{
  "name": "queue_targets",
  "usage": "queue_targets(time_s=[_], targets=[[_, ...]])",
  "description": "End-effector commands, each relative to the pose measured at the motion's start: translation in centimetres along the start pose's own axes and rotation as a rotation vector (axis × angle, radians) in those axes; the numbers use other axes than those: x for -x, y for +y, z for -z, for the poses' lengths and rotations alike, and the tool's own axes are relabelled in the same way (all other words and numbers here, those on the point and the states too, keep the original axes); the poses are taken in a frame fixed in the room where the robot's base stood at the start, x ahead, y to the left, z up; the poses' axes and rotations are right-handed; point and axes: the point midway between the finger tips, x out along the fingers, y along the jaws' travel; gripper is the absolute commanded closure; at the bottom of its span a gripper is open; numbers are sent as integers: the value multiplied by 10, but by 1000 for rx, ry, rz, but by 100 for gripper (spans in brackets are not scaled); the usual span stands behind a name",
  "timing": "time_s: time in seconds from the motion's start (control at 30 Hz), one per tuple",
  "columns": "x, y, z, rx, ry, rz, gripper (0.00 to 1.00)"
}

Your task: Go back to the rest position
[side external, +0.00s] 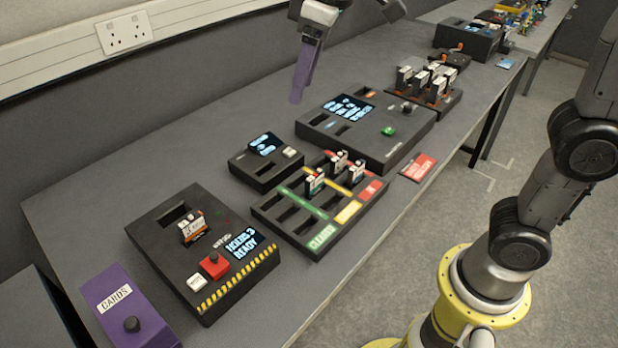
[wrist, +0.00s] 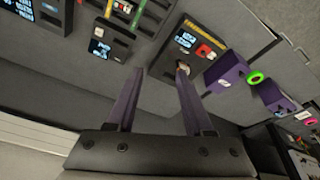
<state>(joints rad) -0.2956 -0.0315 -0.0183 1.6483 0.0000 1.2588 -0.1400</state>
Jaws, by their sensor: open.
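My gripper (side external: 301,80) hangs in the air above the back of the grey bench, over the far side of the consoles. In the wrist view its two purple fingers (wrist: 160,92) stand wide apart with nothing between them. In the side external view the fingers overlap, and part of the wrist is cut off by the top edge. The gripper touches nothing that I can see.
Below are a console with a lit screen (side external: 254,243) and a card standing in it, a sorting tray (side external: 312,238) with several cards, a small console (side external: 245,172) and a larger one (side external: 375,150). A purple CARDS box (side external: 125,315) is at front left. A card rack (side external: 440,103) stands farther back.

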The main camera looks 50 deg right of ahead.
Motion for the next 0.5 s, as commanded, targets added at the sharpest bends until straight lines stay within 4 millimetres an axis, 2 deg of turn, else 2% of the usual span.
queue_targets(time_s=[0.03, 0.1, 0.27, 0.37, 0.5], targets=[[10, 9, -21, -38, 25, -14, 48], [19, 18, -47, -86, 54, -31, 48], [26, 28, -111, -194, 118, -72, 48], [20, 29, -152, -262, 153, -97, 48], [-2, 24, -202, -344, 191, -126, 48]])
